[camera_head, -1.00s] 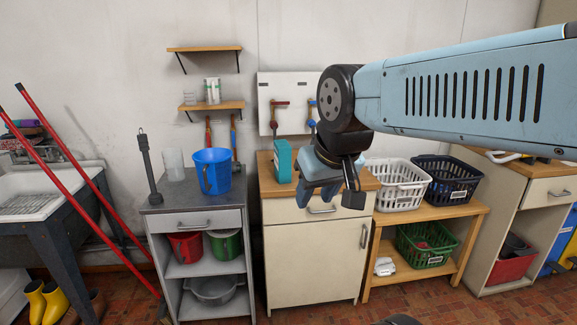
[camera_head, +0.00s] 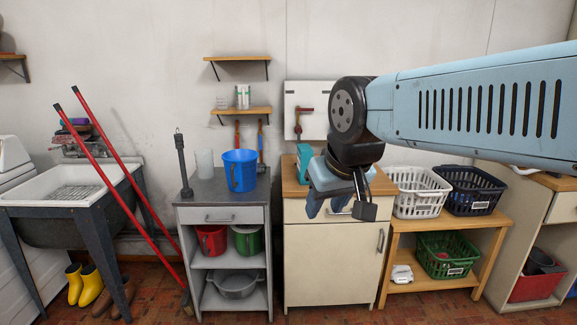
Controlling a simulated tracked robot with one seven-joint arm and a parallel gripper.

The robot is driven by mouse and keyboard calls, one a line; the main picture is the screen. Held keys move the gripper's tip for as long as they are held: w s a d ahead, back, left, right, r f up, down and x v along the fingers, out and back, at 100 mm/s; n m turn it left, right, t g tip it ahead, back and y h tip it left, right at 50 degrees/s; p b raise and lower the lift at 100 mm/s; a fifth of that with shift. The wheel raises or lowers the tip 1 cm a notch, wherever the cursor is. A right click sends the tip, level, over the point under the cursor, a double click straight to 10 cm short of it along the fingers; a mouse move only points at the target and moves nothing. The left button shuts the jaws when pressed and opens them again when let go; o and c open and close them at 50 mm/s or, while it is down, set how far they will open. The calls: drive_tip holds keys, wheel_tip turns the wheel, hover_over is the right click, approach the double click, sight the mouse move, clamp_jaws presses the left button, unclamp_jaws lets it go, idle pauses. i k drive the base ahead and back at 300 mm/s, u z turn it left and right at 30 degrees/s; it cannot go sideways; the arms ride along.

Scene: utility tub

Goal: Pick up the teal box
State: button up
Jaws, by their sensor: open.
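The teal box (camera_head: 303,162) stands upright at the back left of the wooden top of the cream cabinet (camera_head: 333,264). My arm comes in from the right and partly covers the box's right side. My gripper (camera_head: 342,211) hangs in front of the cabinet's top edge and drawer, with its fingers apart and nothing seen between them. It appears nearer the camera than the box and is apart from it.
A grey cabinet left of it holds a blue bucket (camera_head: 239,170), a clear container (camera_head: 204,163) and a dark upright tool (camera_head: 184,166). White (camera_head: 418,192) and black (camera_head: 471,190) baskets stand to the right. Red poles (camera_head: 128,185) lean by the sink (camera_head: 70,187).

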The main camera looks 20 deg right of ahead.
sight(305, 153)
drive_tip(key=i, duration=0.9)
drive_tip(key=z, duration=0.05)
